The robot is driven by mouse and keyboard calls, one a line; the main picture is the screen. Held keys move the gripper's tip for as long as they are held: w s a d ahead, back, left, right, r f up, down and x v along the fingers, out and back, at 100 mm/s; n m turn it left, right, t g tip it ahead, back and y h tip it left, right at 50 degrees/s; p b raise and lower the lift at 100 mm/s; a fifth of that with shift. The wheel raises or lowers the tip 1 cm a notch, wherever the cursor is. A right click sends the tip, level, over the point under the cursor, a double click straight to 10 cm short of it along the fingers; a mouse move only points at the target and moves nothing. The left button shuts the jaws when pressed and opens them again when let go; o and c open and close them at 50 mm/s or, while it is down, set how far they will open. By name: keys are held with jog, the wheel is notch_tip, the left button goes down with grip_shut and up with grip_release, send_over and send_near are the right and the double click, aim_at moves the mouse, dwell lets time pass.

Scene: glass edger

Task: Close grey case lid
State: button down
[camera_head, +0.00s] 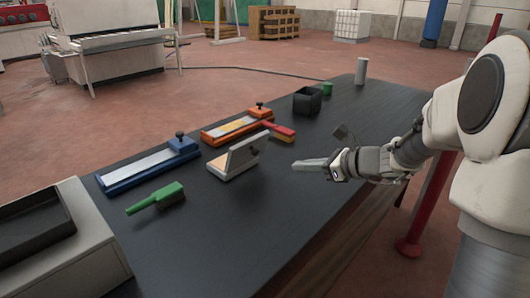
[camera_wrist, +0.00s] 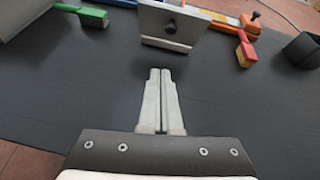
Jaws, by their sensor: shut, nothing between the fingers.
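The grey case (camera_head: 238,158) stands on the dark table with its lid (camera_head: 245,152) raised and leaning; a light tan inside shows on its left side. In the wrist view the lid's outer face (camera_wrist: 172,25) with a dark round knob is ahead of my fingers, above the base edge (camera_wrist: 165,45). My gripper (camera_head: 296,165) is shut and empty, to the right of the case and apart from it, low over the table. It also shows in the wrist view (camera_wrist: 160,72), fingers together, pointing at the case.
A blue-framed tray (camera_head: 150,168), an orange-framed tray (camera_head: 235,127), a green-handled brush (camera_head: 155,198) and a red-and-yellow brush (camera_head: 280,131) lie around the case. A black open box (camera_head: 307,100) and green cup (camera_head: 327,88) stand farther back. The table between my gripper and the case is clear.

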aim_at(257, 154)
jog(key=shift+m, duration=0.6)
jog(key=x, duration=0.6)
jog(key=w+d+b+x, duration=0.1)
jog(key=x, duration=0.3)
jog(key=shift+f, duration=0.25)
jog(key=w+a, duration=0.1)
jog(key=w+a+r, duration=0.1)
jog(key=a, duration=0.1)
jog(key=shift+w+r, duration=0.25)
jog(key=shift+w, duration=0.15)
jog(key=shift+r+p, duration=0.1)
jog(key=shift+p, duration=0.25)
jog(key=shift+w+a+r+p, duration=0.1)
jog(key=shift+r+p, duration=0.15)
jog(key=shift+p, duration=0.5)
jog(key=shift+w+a+p, duration=0.1)
jog(key=shift+p, duration=0.6)
